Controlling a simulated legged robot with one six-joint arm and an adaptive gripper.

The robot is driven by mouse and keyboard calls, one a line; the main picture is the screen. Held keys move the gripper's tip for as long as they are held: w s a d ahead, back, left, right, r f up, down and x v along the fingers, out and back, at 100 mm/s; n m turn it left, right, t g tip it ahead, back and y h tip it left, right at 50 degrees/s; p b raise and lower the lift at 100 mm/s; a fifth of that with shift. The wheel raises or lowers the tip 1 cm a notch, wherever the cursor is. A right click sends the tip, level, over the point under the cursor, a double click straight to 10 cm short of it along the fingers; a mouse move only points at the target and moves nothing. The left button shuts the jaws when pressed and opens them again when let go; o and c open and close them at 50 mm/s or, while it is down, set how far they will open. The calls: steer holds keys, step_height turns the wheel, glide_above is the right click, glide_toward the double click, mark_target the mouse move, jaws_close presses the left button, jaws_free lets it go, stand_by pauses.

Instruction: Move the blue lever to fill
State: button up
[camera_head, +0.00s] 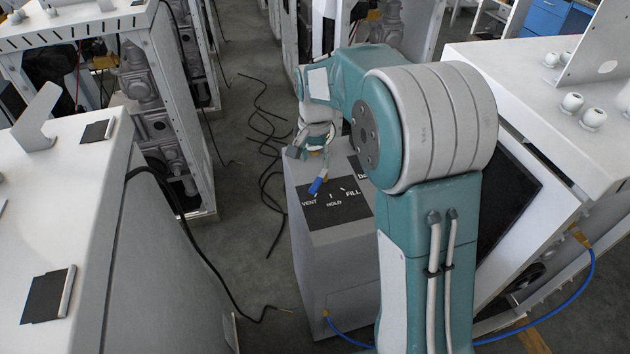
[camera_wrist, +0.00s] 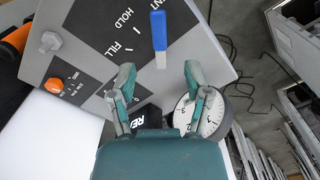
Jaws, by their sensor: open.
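The blue lever (camera_head: 317,185) sits on the dark label panel (camera_head: 335,215) on top of the dispenser box. In the head view its free end points toward the VENT mark, left of HOLD, with FILL further right. In the wrist view the lever (camera_wrist: 158,30) shows beyond my fingertips, near the printed letters. My gripper (camera_wrist: 158,72) is open, with its two fingers apart and nothing between them. In the head view my gripper (camera_head: 308,150) is just behind the lever, partly hidden by my own wrist. The fingers appear apart from the lever.
A round dial (camera_wrist: 200,113) lies near the right finger. An orange knob (camera_wrist: 54,84) and a grey bolt-like knob (camera_wrist: 50,41) are at the left. White cabinets (camera_head: 70,190) stand on both sides of the box. Black cables (camera_head: 265,130) lie on the floor.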

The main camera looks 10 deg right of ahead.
mark_target(315, 185)
step_height(315, 185, down, 8)
steer(key=shift+f, duration=0.1)
jaws_close()
